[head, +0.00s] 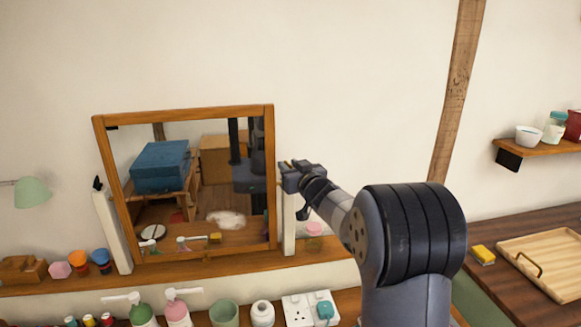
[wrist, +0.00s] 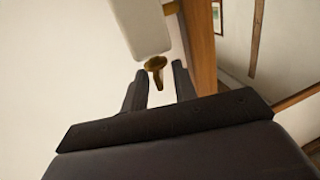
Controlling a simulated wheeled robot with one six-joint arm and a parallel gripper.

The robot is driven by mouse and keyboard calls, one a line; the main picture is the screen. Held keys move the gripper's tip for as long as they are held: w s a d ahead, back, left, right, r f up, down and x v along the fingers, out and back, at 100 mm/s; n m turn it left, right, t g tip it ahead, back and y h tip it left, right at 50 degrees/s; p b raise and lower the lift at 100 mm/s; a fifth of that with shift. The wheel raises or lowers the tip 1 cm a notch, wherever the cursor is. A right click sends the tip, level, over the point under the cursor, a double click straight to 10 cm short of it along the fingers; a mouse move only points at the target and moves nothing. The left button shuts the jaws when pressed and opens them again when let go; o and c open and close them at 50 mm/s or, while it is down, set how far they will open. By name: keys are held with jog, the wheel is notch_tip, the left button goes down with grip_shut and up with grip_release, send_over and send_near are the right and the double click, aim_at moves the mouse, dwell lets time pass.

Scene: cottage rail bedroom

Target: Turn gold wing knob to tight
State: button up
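The gold wing knob (wrist: 155,66) shows in the wrist view, below the end of a pale post (wrist: 140,25) and beside the wooden mirror frame (wrist: 198,45). My gripper (wrist: 159,78) is open, with one dark finger on each side of the knob in the picture. I cannot tell whether either finger touches it. In the head view, my gripper (head: 291,172) is at the right post (head: 289,225) of the tilting mirror (head: 270,180). The gold knob is hidden there behind my gripper.
A dark knob (head: 97,183) tops the left post (head: 112,232). A pink-lidded jar (head: 314,238) stands on the shelf (head: 200,271) just right of the right post. Pump bottles (head: 178,312), a green cup (head: 224,315) and a socket block (head: 299,312) stand below. The wall above is clear.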

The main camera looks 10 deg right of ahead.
grip_shut()
jog(key=m+h+b, duration=0.1)
jog(key=h+b, duration=0.1)
jog(key=b, duration=0.4)
jog(key=shift+t, duration=0.3)
jog(key=m+h+b, duration=0.1)
jog(key=b, duration=0.3)
jog(key=shift+w+f, duration=0.1)
jog(key=shift+w, duration=0.05)
jog(key=h+b, duration=0.1)
jog(key=b, duration=0.6)
jog(key=m+h+b, duration=0.1)
jog(key=b, duration=0.6)
jog(key=shift+w+a+f+m+h+b, duration=0.15)
jog(key=shift+a+f+m+h+b, duration=0.05)
jog(key=shift+a+m+h+b, duration=0.1)
jog(key=h+b, duration=0.1)
jog(key=b, duration=0.3)
jog(key=shift+m+h, duration=0.3)
jog(key=shift+m, duration=0.1)
jog(key=shift+a+m+g+h+b, duration=0.2)
jog(key=shift+m+g+h+b, duration=0.3)
jog(key=shift+m+h+b, duration=0.55)
jog(key=shift+h, duration=0.45)
jog(key=shift+a+r+m+g+h+p, duration=0.15)
jog(key=shift+m+g+h+p, duration=0.5)
jog(key=shift+m+h, duration=0.6)
jog(key=shift+h, duration=0.45)
